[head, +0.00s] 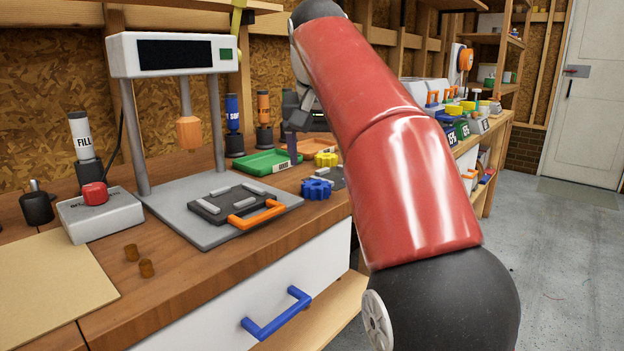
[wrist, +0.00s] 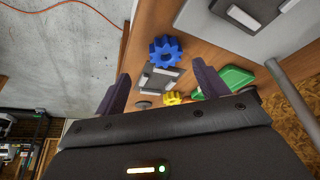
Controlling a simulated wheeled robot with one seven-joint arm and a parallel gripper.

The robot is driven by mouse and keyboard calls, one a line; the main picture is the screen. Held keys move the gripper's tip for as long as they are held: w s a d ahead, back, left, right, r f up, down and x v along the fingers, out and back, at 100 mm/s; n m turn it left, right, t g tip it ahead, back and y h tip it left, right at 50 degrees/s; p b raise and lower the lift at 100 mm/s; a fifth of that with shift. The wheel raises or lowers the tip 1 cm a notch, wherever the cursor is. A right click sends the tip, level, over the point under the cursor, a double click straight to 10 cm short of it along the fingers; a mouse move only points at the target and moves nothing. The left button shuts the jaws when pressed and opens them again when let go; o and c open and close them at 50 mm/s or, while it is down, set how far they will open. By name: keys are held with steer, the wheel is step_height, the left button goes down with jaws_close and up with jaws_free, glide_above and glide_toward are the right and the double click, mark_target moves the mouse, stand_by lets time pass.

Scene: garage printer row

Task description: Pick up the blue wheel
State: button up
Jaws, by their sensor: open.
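The blue wheel (head: 317,189) is a toothed gear lying on the wooden bench top, right of the press base. In the wrist view the blue wheel (wrist: 165,52) lies ahead of my gripper, between the lines of the two fingers and a little beyond their tips. My gripper (wrist: 160,70) is open, with nothing between its dark fingers. In the head view my gripper (head: 293,147) is partly hidden behind my red arm, above the bench and farther back than the wheel. It is apart from the wheel.
A yellow gear (head: 326,159) and a dark plate (head: 338,182) lie near the wheel. A green tray (head: 250,163) and an orange tray (head: 318,147) are behind. The press (head: 172,55) stands left, with an orange-handled plate (head: 225,203) on its base. A drawer (head: 215,314) is below.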

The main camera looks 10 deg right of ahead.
mark_target(316, 181)
steer(key=x, duration=0.2)
steer(key=b+x, duration=0.1)
steer(key=x, duration=0.2)
steer(key=b+x, duration=0.1)
steer(key=x, duration=0.1)
steer(key=shift+w+a+f, duration=0.15)
steer(key=shift+w+a, duration=0.1)
steer(key=shift+w, duration=0.25)
steer(key=c, duration=1)
steer(key=shift+c, duration=0.2)
